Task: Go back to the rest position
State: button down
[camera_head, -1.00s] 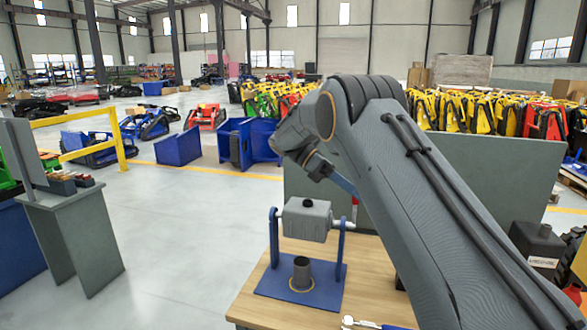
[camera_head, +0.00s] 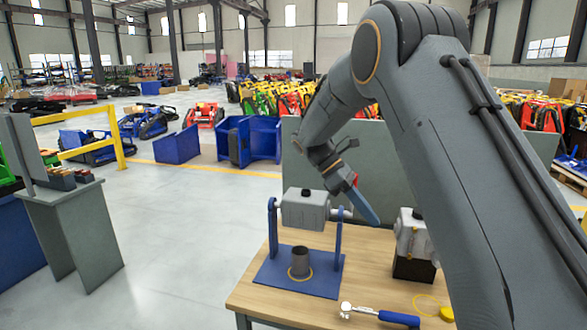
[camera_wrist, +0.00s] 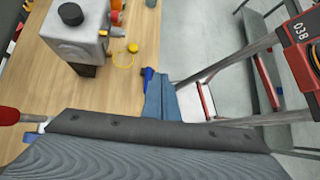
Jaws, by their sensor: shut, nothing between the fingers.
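My gripper (camera_head: 368,208) has blue fingers and shows in the head view above the table, just right of the blue stand. The fingers are together and hold nothing. They point down and to the right. The wrist view also shows the blue fingers (camera_wrist: 160,97), closed, over the table's edge. My arm rises from the lower right and bends high above the table.
The wooden table (camera_head: 262,300) carries a blue stand (camera_head: 275,280) with a grey box (camera_head: 305,211) and an upright dark tube (camera_head: 300,262). A second grey box (camera_head: 412,236), a blue-handled tool (camera_head: 398,318) and a yellow ring (camera_head: 427,304) are to the right.

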jog(key=s+f+m+t+y+b, duration=0.3)
jog(key=s+f+m, duration=0.4)
jog(key=s, duration=0.4)
jog(key=s+f+m+t+y+b, duration=0.2)
jog(key=s+f+m+y+b, duration=0.2)
jog(key=s+f+m, duration=0.3)
jog(key=s+f, duration=0.1)
jog(key=s, duration=0.2)
jog(key=shift+s+f+m+t+y, duration=0.35)
jog(key=shift+s+m+t+y, duration=0.05)
